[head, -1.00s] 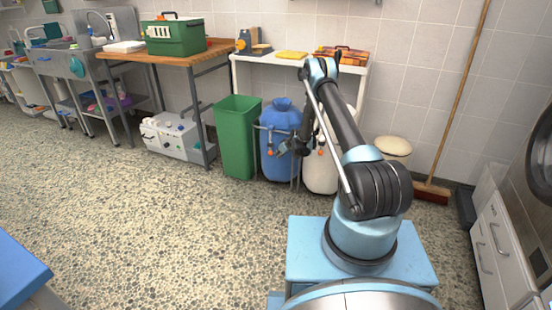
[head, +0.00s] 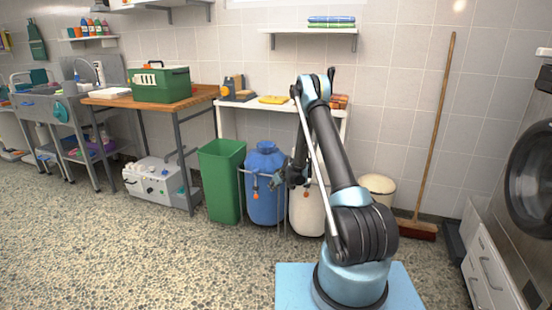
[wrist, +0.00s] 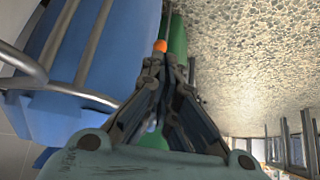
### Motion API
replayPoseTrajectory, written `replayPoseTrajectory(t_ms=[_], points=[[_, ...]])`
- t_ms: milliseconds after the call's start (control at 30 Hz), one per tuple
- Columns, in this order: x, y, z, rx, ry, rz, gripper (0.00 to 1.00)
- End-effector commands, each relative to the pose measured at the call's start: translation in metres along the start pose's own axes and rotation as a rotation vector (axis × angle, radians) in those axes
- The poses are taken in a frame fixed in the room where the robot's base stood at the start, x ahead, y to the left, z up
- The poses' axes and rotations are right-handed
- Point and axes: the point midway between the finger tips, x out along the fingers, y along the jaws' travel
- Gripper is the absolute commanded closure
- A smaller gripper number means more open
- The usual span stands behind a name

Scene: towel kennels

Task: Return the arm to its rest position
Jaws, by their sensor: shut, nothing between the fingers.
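My arm rises from its light-blue base in the head view and folds over, with the forearm hanging down. My gripper (head: 284,178) hangs in front of the blue barrel (head: 266,190) and the white barrel (head: 308,206). In the wrist view my gripper (wrist: 166,62) shows its dark fingers drawn together at the tips, with nothing held. The blue barrel (wrist: 110,50) fills the left of the wrist view, close beside the fingers. I cannot tell whether they touch.
A green bin (head: 221,182) stands left of the barrels. A wooden table (head: 160,102) carries a green carrier (head: 160,84). A white shelf (head: 262,104) stands behind the barrels. The speckled floor (head: 110,255) at front left is clear.

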Motion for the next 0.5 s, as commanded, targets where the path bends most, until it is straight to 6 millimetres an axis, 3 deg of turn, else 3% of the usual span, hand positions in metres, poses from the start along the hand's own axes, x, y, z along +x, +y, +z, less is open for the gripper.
replayPoseTrajectory(t_ms=[200, 500], points=[[-0.064, 0.003, -0.023, 0.041, -0.035, 0.012, 1.0], [-0.151, 0.0, -0.041, 0.098, -0.082, 0.031, 1.0]])
